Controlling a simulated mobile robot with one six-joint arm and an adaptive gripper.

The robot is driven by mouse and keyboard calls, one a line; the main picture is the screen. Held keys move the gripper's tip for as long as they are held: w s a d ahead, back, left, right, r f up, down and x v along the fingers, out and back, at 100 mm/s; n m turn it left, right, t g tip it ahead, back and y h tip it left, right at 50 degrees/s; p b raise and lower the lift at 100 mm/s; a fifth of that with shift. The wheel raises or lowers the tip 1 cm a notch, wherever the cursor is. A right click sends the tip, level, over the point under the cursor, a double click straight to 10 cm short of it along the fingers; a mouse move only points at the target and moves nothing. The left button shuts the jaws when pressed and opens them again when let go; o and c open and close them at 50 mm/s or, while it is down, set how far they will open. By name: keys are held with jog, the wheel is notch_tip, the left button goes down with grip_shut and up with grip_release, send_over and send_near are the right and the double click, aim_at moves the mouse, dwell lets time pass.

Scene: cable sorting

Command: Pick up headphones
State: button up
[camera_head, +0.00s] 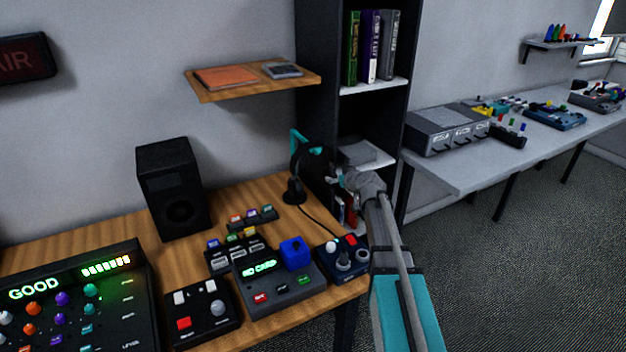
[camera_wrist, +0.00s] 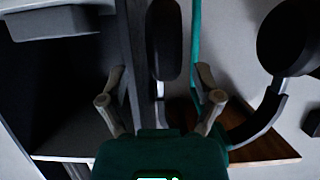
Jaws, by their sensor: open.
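The black headphones (camera_head: 313,162) hang at a teal stand (camera_head: 297,139) near the back right of the wooden desk. In the wrist view one dark ear cup (camera_wrist: 285,38) is at the upper right and another is at the top centre, with the teal upright between them. My gripper (camera_head: 333,177) is just right of the headphones in the head view. In the wrist view its two fingers are apart (camera_wrist: 160,98), with the centre ear cup above the gap between them. Nothing is held. Contact with the headphones cannot be told.
A dark shelf unit (camera_head: 322,60) stands close behind my gripper. A black speaker (camera_head: 172,188) is on the desk, left of the headphones. A wooden wall shelf (camera_head: 215,95) hangs above.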

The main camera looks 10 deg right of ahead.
jog(key=shift+w, duration=0.1)
jog(key=shift+a+b+x, duration=0.2)
jog(key=shift+b+x, duration=0.65)
jog(key=shift+x, duration=1.7)
jog(key=shift+r, duration=0.15)
grip_shut()
